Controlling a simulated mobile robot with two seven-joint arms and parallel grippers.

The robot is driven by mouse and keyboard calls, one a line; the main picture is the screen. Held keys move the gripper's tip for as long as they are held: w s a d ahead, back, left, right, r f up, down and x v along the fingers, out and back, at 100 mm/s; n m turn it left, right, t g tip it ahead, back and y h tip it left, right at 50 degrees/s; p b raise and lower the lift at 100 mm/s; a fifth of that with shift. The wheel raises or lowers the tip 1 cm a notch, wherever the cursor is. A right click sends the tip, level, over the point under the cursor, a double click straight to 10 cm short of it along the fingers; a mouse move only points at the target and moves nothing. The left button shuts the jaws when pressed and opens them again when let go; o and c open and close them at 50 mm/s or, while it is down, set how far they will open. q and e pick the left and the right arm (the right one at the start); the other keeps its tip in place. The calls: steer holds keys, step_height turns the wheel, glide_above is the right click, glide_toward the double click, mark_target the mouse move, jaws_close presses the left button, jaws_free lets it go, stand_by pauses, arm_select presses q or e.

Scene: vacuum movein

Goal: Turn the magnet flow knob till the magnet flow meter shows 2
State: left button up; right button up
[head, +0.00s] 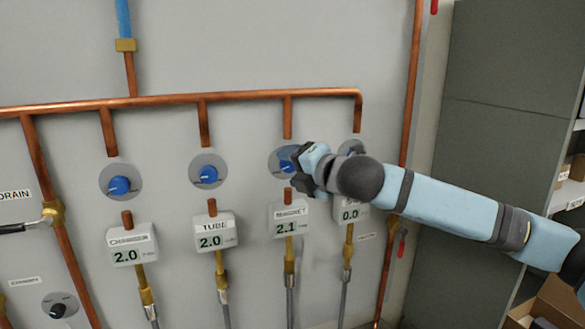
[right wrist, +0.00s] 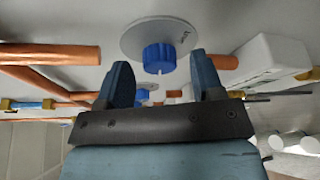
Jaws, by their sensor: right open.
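The magnet flow knob (head: 286,166) is blue on a round grey plate, partly hidden by my right gripper in the head view. The magnet flow meter (head: 289,222) below it reads 2.1. My right gripper (head: 300,167) is at the knob, coming from the right. In the right wrist view the blue knob (right wrist: 158,57) sits in line with the gap between the two open fingers (right wrist: 160,72), with space visible on both sides of it. The left gripper is not in view.
The chamber meter (head: 131,249) and tube meter (head: 216,236) both read 2.0, with blue knobs above them. A fourth meter (head: 350,213) reads 0.0 under my right arm. Copper pipes (head: 240,95) run above the knobs. Dark cabinets (head: 495,120) stand at the right.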

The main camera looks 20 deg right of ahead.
steer(key=b+v, duration=0.3)
steer(key=v, duration=1)
steer(key=shift+s+r, duration=0.1)
steer(key=shift+s, duration=0.05)
steer(key=a+f+m+g+y, duration=0.1)
steer(key=a+f+m, duration=0.25)
steer(key=f, duration=0.65)
steer(key=a+f+m, duration=0.3)
steer(key=f+m, duration=0.1)
steer(key=f, duration=0.6)
steer(key=a+f+m+g+y, duration=0.1)
steer(key=a+f+m, duration=0.25)
steer(key=f, duration=0.65)
steer(key=s+d+f+m+g+h, duration=0.1)
steer(key=s+d+f+m+h, duration=0.1)
steer(key=s+f+m, duration=0.4)
steer(key=s+d+f+m+g+h, duration=0.1)
steer(key=s+d+f+m+h, duration=0.2)
steer(key=s+f+m, duration=0.4)
steer(key=s+f, duration=0.4)
steer(key=f, duration=0.4)
steer(key=s+f, duration=0.5)
steer(key=f, duration=0.3)
steer(key=shift+f, duration=0.15)
